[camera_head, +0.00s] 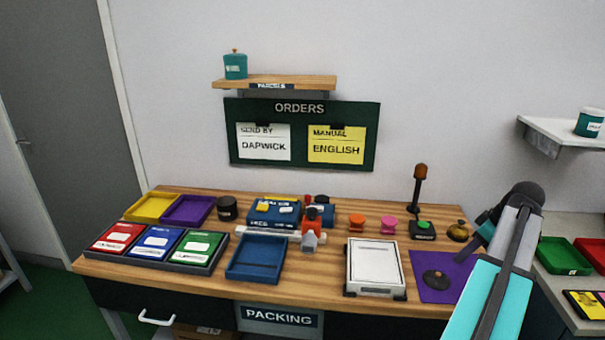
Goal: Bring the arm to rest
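My arm (490,290) rises from the lower right in cyan and grey. It bends at a dark joint (524,194) near the right end of the packing bench. A short teal and dark part of it shows left of that joint, beside a small brass object (458,232). Nothing held can be seen.
A side counter with green (563,256) and red trays stands at right.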

